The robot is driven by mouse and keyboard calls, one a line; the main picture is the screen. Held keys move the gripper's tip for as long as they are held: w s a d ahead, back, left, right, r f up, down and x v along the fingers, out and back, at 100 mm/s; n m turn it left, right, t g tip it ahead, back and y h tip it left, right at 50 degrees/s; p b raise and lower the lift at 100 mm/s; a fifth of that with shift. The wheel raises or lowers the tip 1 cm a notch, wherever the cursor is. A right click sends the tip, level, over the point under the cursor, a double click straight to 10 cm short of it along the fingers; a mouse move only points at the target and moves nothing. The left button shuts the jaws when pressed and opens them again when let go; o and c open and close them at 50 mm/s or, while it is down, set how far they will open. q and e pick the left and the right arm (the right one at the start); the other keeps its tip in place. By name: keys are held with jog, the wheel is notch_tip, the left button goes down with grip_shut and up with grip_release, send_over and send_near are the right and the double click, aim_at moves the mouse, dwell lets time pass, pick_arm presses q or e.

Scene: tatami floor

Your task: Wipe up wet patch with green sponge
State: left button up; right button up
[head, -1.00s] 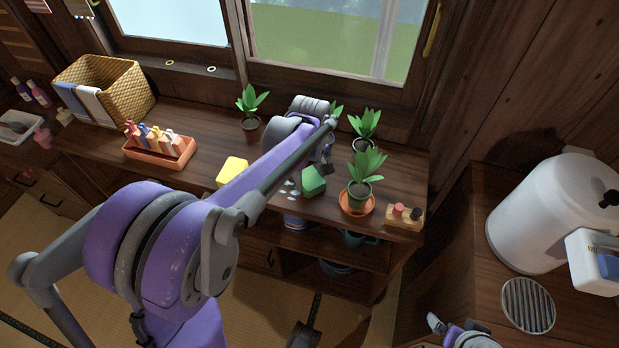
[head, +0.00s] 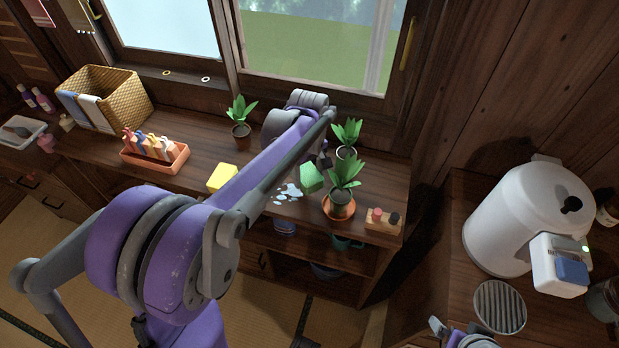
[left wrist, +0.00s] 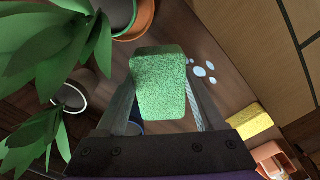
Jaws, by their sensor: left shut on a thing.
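The green sponge (head: 311,177) is in the head view, just right of the wet patch (head: 288,192) on the wooden counter. My left gripper (head: 323,161) is shut on the sponge, its fingers partly hidden behind the arm and a plant. In the left wrist view the sponge (left wrist: 158,84) sits between the two fingers, with the wet patch (left wrist: 203,72) of pale drops beside it. I cannot tell whether the sponge touches the counter. My right gripper (head: 452,328) shows only partly at the bottom edge, away from the counter.
Potted plants (head: 341,203) stand close right of the sponge, one on an orange saucer. A yellow sponge (head: 222,178) lies left of the patch. An orange tray of clips (head: 168,164) and a wicker basket (head: 128,90) are further left. A small wooden stand (head: 382,221) is at the right end.

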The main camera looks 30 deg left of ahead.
pick_arm(q)
jog(key=shift+r+p, duration=0.65)
jog(key=shift+r, duration=0.65)
